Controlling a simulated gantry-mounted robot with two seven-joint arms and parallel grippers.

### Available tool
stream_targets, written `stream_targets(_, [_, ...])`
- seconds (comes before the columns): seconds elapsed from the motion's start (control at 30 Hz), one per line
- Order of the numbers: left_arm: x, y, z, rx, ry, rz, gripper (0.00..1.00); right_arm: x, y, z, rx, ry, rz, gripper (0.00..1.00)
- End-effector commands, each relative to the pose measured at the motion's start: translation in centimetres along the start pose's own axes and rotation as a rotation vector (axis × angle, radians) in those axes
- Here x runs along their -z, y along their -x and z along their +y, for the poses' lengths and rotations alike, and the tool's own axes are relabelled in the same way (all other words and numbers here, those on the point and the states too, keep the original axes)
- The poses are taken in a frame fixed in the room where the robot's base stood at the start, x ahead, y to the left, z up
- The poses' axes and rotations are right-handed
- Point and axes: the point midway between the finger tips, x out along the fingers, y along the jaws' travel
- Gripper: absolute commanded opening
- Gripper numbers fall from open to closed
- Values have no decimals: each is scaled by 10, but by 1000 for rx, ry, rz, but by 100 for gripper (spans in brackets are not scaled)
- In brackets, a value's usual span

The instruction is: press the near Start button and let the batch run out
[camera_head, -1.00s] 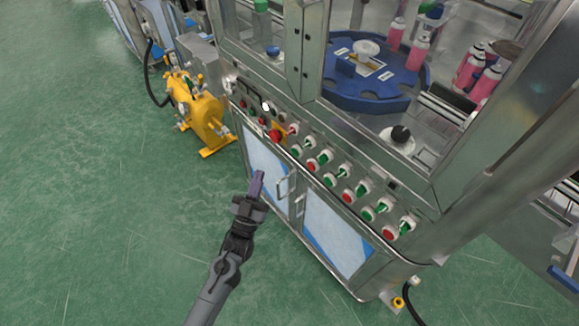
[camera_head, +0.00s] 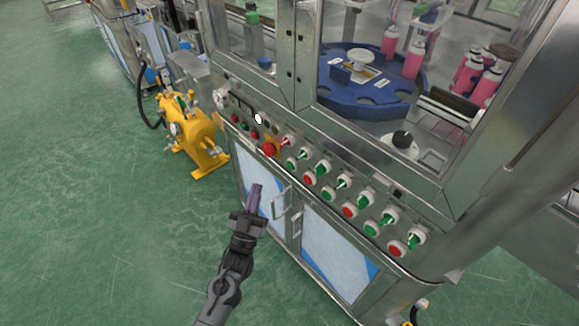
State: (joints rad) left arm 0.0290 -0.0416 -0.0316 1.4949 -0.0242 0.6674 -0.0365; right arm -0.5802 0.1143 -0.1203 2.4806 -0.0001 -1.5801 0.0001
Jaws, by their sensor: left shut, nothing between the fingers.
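A sloped control panel (camera_head: 334,176) runs along the front of the machine. It carries a row of green and red buttons; the nearest pair is a green button (camera_head: 371,229) and a red button (camera_head: 397,248). Other green buttons (camera_head: 291,165) sit farther along. Labels are too small to read, so I cannot tell which is the near Start button. My left gripper (camera_head: 256,190) is shut and empty, in front of the cabinet door below the panel, apart from the buttons. My right gripper is not in view.
A red mushroom button (camera_head: 268,149) and several switches share the panel. Door handles (camera_head: 279,205) stick out below it. Behind the window, pink cans (camera_head: 414,60) stand by a blue turntable (camera_head: 360,98). A yellow pump (camera_head: 192,135) stands left.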

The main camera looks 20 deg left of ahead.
Motion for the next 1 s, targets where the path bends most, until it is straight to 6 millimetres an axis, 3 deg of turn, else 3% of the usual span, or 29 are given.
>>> stream_targets(0.6, [-34,-41,31,0,2,2,0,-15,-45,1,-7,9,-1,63])
stream_targets(1.0, [-44,-59,44,0,0,0,0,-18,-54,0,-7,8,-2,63])
